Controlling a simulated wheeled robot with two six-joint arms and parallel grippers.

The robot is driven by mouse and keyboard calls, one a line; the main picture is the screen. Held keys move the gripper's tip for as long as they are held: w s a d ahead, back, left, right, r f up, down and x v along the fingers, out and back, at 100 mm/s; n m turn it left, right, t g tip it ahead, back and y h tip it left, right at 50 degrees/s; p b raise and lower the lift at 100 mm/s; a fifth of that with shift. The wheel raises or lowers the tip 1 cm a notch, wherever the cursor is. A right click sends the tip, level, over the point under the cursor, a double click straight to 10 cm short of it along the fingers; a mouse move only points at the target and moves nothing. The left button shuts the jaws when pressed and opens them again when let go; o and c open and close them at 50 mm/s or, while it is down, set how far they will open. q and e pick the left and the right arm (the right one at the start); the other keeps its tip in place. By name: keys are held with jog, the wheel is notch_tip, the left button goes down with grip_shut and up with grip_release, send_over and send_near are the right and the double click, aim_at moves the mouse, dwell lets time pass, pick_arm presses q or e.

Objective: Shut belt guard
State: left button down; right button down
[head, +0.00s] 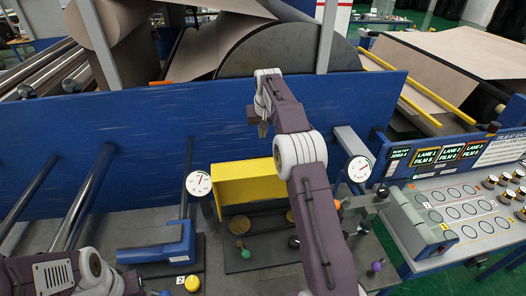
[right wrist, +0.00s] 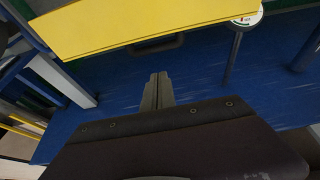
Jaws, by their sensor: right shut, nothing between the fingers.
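The yellow belt guard (head: 248,184) stands raised against the blue panel, with brass discs (head: 240,225) exposed below and in front of it. In the right wrist view the guard (right wrist: 140,25) crosses the top of the picture. My right gripper (head: 263,129) is shut and empty, in front of the blue panel and above the guard's upper edge. Its closed fingers also show in the right wrist view (right wrist: 158,90), apart from the guard in that picture. My left arm shows at the lower left, but its gripper is out of the picture.
Round dial gauges stand left (head: 199,184) and right (head: 358,169) of the guard. A blue bracket (head: 158,254) lies to the left. A control desk (head: 455,205) stands at the right. The blue panel (head: 130,135) rises close behind the guard.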

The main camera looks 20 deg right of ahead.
jog(key=p+x, duration=0.3)
jog(key=x, duration=0.6)
jog(key=shift+f+p, duration=0.4)
jog(key=shift+s+d, duration=0.1)
jog(key=shift+s, duration=0.2)
jog(key=s, duration=0.1)
jog(key=s+a, duration=0.1)
jog(key=s, duration=0.1)
jog(key=shift+s+p, duration=0.15)
jog(key=shift+p, duration=0.25)
jog(key=shift+d+f, duration=0.1)
